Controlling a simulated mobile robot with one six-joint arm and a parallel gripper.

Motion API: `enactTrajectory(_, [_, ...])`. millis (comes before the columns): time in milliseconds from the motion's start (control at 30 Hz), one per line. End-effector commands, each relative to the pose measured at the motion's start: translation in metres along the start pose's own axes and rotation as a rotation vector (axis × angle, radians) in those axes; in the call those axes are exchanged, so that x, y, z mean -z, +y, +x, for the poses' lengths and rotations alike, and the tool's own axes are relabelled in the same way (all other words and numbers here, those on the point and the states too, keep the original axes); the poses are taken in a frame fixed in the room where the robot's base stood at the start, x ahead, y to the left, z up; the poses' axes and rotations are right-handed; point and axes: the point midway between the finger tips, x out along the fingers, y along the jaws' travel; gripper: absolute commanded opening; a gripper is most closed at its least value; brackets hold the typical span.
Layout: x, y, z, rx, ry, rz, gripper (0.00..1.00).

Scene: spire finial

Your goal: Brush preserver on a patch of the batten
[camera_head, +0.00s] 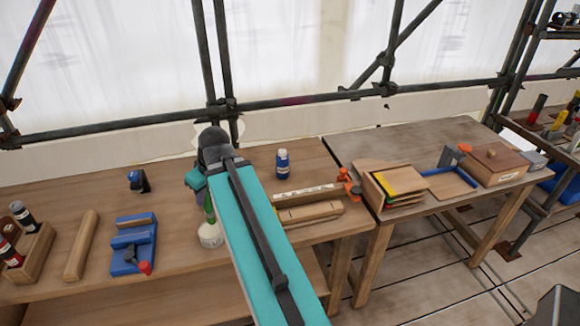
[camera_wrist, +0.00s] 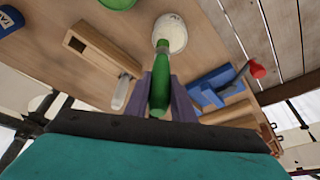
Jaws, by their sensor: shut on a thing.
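My gripper (camera_wrist: 160,88) is shut on the green handle of a brush (camera_wrist: 159,92). The brush reaches to a round white pot (camera_wrist: 174,36), and its bristles are hidden or too small to tell. In the head view the green handle (camera_head: 209,207) leans above the white pot (camera_head: 210,236) on the bench, beside my teal arm. I cannot tell whether the brush touches the pot's contents. A pale strip with dark marks (camera_head: 303,193), perhaps the batten, lies to the right of my arm. A plain wooden bar (camera_head: 80,246) lies at the left.
A blue clamp with a red knob (camera_head: 133,245) stands left of the pot. A blue bottle (camera_head: 282,163) stands behind the marked strip. A wooden rack of bottles (camera_head: 33,250) is at far left. A second table (camera_head: 425,140) with a wooden box (camera_head: 492,163) is at right.

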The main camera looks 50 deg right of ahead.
Motion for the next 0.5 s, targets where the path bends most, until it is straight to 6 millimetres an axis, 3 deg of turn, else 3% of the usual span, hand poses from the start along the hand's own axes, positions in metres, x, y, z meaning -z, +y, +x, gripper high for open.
enactTrajectory(500, [-0.053, 0.109, -0.043, 0.020, 0.000, -0.046, 0.00])
